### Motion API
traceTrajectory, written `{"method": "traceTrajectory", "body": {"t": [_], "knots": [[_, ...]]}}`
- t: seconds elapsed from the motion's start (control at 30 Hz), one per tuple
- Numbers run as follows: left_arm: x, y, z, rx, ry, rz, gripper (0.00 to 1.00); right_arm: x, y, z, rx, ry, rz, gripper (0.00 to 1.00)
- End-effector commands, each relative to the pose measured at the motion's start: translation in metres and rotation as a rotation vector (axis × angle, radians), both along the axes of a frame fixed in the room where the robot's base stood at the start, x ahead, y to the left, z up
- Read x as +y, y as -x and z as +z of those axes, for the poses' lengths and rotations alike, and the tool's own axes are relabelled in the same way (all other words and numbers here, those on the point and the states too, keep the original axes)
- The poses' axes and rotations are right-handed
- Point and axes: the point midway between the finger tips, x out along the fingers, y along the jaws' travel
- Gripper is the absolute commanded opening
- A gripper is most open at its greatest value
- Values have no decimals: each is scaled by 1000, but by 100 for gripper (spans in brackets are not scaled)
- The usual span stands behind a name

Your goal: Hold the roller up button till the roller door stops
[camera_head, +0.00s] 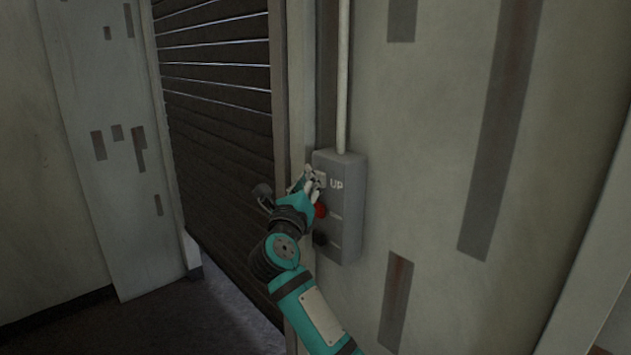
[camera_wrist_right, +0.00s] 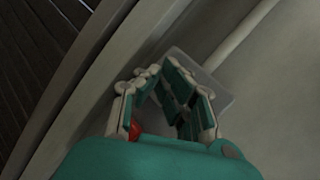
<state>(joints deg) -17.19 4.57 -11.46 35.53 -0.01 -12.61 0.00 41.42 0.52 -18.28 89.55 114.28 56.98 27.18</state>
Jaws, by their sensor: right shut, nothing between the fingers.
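A grey control box (camera_head: 346,196) is mounted on the wall right of the roller door, with "UP" lettered near its top. A red button (camera_head: 320,210) sits below that, and a dark button (camera_head: 320,239) lower still. My right gripper (camera_head: 314,178) is shut and empty, its fingertips at the upper part of the box beside the "UP" lettering. The fingers hide the up button, so I cannot tell whether they press it. The dark slatted roller door (camera_head: 215,125) fills its opening as far as I see, with light between its upper slats. The wrist view shows the box (camera_wrist_right: 214,84) behind the fingers.
A pale conduit (camera_head: 343,75) runs up from the box. A door frame post (camera_head: 279,75) stands close left of my right gripper. Grey patched wall (camera_head: 440,130) lies to the right, and dark floor (camera_head: 180,320) shows at lower left.

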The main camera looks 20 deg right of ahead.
Motion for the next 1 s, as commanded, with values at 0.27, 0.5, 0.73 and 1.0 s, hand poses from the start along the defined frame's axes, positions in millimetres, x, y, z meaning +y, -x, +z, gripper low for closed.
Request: {"method": "traceTrajectory", "body": {"t": [0.27, 0.5, 0.73, 1.0], "knots": [[0, 0, 0, 0, 0, 0, 63, -1, 0, 0, 0, -1, -1, 0], [0, 0, 0, 0, 0, 0, 63, -1, 0, 0, 0, -1, -1, 0], [0, 0, 0, 0, 0, 0, 63, 0, 0, 0, 0, -1, -1, 0], [0, 0, 0, 0, 0, 0, 63, 12, 4, -1, 2, -1, 0, 0]]}}
